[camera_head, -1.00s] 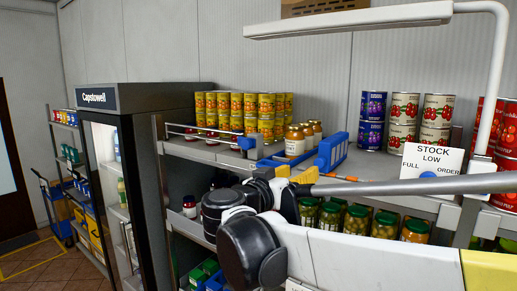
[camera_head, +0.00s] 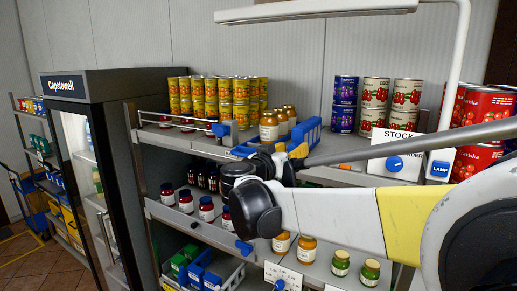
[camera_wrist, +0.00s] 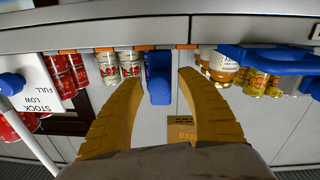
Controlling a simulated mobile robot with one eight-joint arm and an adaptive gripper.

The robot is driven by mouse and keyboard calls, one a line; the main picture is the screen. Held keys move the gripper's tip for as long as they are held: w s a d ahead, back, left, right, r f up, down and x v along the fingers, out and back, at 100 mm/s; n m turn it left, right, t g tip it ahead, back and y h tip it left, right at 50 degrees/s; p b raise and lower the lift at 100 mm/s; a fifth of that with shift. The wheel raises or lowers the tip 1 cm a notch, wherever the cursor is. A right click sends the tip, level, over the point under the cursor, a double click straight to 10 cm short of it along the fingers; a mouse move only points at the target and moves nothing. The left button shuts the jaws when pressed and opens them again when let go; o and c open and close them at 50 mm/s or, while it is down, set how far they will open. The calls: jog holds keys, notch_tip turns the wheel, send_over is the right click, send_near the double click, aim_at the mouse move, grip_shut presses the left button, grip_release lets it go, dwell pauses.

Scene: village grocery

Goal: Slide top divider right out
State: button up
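The blue top divider (camera_head: 307,132) stands upright on the top shelf (camera_head: 355,178), between orange-filled jars (camera_head: 272,125) on its left and blue-labelled and cherry cans on its right. My gripper (camera_head: 289,149) is at the shelf's front edge, just in front of the divider. In the wrist view the divider's blue end (camera_wrist: 158,80) shows between my two yellow fingers (camera_wrist: 160,82). The fingers are apart, with a visible gap on each side of the divider. The wrist and arm hide part of the shelf front in the head view.
A blue piece (camera_head: 243,151) lies at the shelf front by the jars. Yellow cans (camera_head: 216,98) stand left; cherry cans (camera_head: 375,95) stand right. A STOCK sign (camera_head: 394,150) hangs right of my gripper. The lower shelf holds several jars (camera_head: 207,209).

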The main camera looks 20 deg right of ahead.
grip_shut()
jog(key=s+d, duration=1)
jog(key=s, duration=0.3)
jog(key=shift+s+d+p, duration=0.15)
jog(key=shift+p, duration=0.25)
jog(key=shift+o, duration=1.6)
grip_release()
jog(key=shift+s, duration=0.1)
jog(key=v, duration=1.2)
jog(key=shift+d, duration=0.15)
